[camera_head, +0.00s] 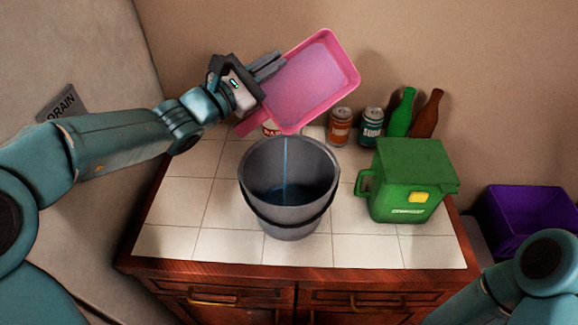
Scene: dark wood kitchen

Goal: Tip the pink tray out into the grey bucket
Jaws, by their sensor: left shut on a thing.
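The pink tray (347,84) is held in the air above the counter and behind the grey bucket. It is strongly tilted, with its open side facing me and its low corner above the bucket's rim. My left gripper (265,72) is shut on the tray's left side. A thin blue stream (286,160) runs down from the tray's low corner into the grey bucket (283,217). The bucket stands upright on the tiled counter, with bluish liquid low inside it. Pale liquid seems to cover the tray's inside. My right gripper is out of view; only part of that arm shows.
A green lidded bin (405,180) stands right of the bucket. Behind it are an orange can (340,127), a teal can (371,126), a green bottle (402,112) and a brown bottle (427,114). A purple crate (528,215) sits at the far right. Left counter tiles are clear.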

